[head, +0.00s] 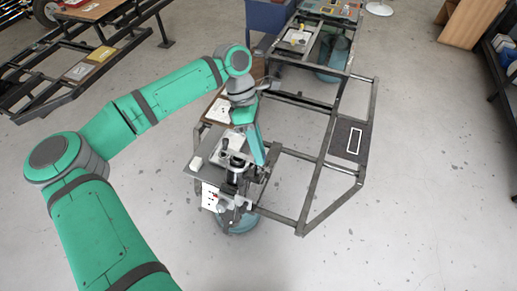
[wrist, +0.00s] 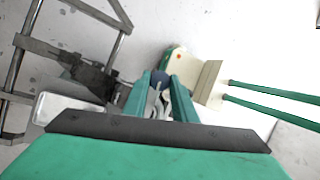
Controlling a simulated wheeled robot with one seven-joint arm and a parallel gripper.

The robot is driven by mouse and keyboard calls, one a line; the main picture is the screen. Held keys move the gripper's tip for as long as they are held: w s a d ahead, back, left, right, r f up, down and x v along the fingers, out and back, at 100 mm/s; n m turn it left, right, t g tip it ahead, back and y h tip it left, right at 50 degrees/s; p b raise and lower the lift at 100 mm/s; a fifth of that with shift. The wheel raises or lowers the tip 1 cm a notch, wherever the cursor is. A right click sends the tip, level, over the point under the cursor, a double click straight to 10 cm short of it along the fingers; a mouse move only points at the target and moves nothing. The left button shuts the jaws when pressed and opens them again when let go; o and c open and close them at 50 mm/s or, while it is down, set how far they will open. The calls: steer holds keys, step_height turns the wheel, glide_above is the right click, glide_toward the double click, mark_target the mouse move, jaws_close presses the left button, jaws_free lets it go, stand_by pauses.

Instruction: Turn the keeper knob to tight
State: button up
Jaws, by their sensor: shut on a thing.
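My gripper (wrist: 161,88) shows in the wrist view with its two green fingers closed around a dark blue-grey round knob (wrist: 160,76). I take this to be the keeper knob; its marking and turn position cannot be read. A pale block (wrist: 182,64) stands just beyond the knob to the right. In the head view my green forearm reaches down to the dark spring fixture (head: 235,166) at the near end of the frame. The fingertips and knob are too small and partly hidden there to tell apart.
A dark metal frame (head: 303,165) extends right and back from the fixture. A grey bench top (head: 203,172) lies to its left. A dark clamp-like part (wrist: 88,72) and two green bars (wrist: 275,95) flank the fingers. Open floor lies to the right.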

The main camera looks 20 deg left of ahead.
steer(key=shift+w+m+g, duration=0.15)
steer(key=shift+m+g, duration=0.35)
steer(key=shift+m, duration=0.6)
steer(key=o, duration=1)
steer(key=shift+o, duration=0.2)
steer(key=shift+a, duration=0.1)
steer(key=v, duration=1)
steer(key=shift+a+r, duration=0.2)
steer(key=shift+r, duration=0.1)
steer(key=shift+w, duration=0.15)
